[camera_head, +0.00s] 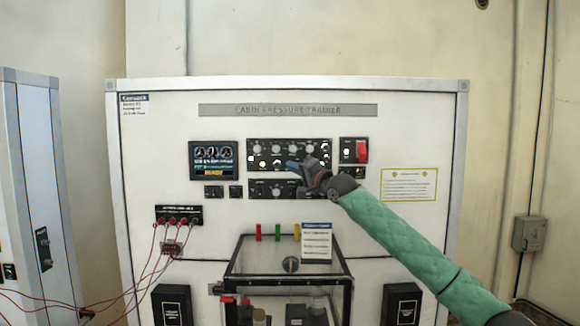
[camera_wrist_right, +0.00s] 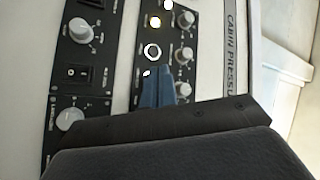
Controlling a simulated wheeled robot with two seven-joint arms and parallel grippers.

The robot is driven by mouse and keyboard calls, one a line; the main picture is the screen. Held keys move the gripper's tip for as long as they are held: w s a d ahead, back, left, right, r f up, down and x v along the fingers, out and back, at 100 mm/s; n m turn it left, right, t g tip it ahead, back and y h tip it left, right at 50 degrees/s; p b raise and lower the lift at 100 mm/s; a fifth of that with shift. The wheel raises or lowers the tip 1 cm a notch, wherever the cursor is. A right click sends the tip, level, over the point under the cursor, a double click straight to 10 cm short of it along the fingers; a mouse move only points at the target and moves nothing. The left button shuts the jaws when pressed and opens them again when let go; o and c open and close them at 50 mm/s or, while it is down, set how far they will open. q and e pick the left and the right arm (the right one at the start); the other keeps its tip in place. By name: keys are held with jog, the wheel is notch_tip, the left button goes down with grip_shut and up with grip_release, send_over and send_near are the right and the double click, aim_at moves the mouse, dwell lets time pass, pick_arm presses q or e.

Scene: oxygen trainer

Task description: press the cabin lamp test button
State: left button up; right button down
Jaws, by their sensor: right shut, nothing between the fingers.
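My right gripper (camera_head: 297,166) is shut, with its blue fingertips in front of the lower middle of the black upper control panel (camera_head: 320,146). In the right wrist view the blue fingers (camera_wrist_right: 158,88) point at that panel and overlap its row of lamps and buttons. A white-ringed round button (camera_wrist_right: 152,51) shows just beyond the fingertips, and a lit yellowish lamp (camera_wrist_right: 154,20) lies farther along. I cannot read which control is the cabin lamp test button. Whether the fingertips touch the panel is unclear. My left gripper is out of view.
Grey knobs (camera_wrist_right: 185,54) stand out beside the buttons. A display (camera_head: 214,160) is left of the panel and a red switch guard (camera_head: 362,150) right of it. A lower panel (camera_head: 268,189) sits below. A clear-sided case (camera_head: 288,268) juts out underneath. Red cables (camera_head: 152,258) hang at left.

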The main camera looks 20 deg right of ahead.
dwell(1.0)
jog(key=shift+w+d+p, duration=0.1)
jog(key=shift+w+p, duration=0.3)
jog(key=shift+p, duration=0.05)
jog(key=shift+w+d+r+p, duration=0.1)
jog(key=shift+w+p, duration=0.25)
jog(key=shift+w, duration=0.05)
dwell(0.8)
jog(key=shift+s, duration=0.2)
dwell(0.3)
jog(key=shift+s+a+b, duration=0.2)
jog(key=shift+s+b, duration=0.15)
jog(key=shift+s, duration=0.25)
